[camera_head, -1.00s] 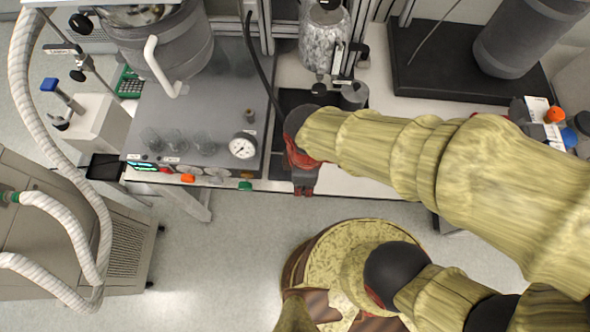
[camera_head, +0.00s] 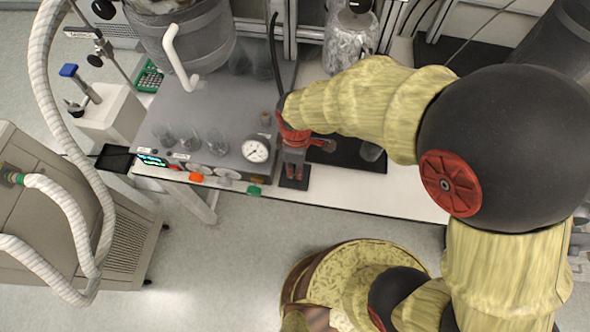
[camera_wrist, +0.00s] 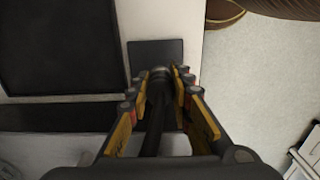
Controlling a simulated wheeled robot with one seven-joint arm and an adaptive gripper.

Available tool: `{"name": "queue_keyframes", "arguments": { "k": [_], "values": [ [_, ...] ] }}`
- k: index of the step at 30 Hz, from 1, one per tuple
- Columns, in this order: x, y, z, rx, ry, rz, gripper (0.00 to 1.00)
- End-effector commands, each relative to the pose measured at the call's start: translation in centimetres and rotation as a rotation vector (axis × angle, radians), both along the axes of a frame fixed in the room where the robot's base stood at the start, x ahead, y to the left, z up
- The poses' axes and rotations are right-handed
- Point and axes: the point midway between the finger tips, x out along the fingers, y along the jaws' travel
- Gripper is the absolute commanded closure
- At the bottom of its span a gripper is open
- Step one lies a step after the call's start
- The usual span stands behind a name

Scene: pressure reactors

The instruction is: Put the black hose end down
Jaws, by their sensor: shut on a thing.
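The black hose (camera_head: 276,50) hangs down behind my wrist in the head view. My gripper (camera_head: 293,172) points down near the front edge of the bench, right of the round gauge. In the wrist view, my gripper (camera_wrist: 160,80) is shut on the black hose end (camera_wrist: 157,95), which runs between the yellow-sided fingers. A small dark pad (camera_wrist: 155,50) lies beyond the fingertips. It also shows under the gripper in the head view (camera_head: 287,183). I cannot tell whether the hose end touches it.
A grey heating unit (camera_head: 225,110) with glassware, knobs and the gauge (camera_head: 256,150) stands left of my gripper. A metal vessel (camera_head: 195,40) and a glass vessel (camera_head: 350,40) stand behind. A larger black mat (camera_wrist: 60,45) lies beside the small pad. White bench (camera_head: 375,188) is bare at the front right.

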Motion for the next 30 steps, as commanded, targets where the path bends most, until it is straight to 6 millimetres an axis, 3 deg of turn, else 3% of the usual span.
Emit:
{"name": "queue_keyframes", "arguments": {
  "k": [11,23,24,30],
  "values": [
    [0.7,0.4,-4.0,-0.001,0.001,0.0,1.0],
    [0.7,0.4,-4.4,0.0,0.0,0.0,1.0],
    [0.7,0.4,-4.4,0.0,0.0,0.0,0.77],
    [0.7,0.4,-4.3,0.0,0.0,0.0,0.66]
  ]
}}
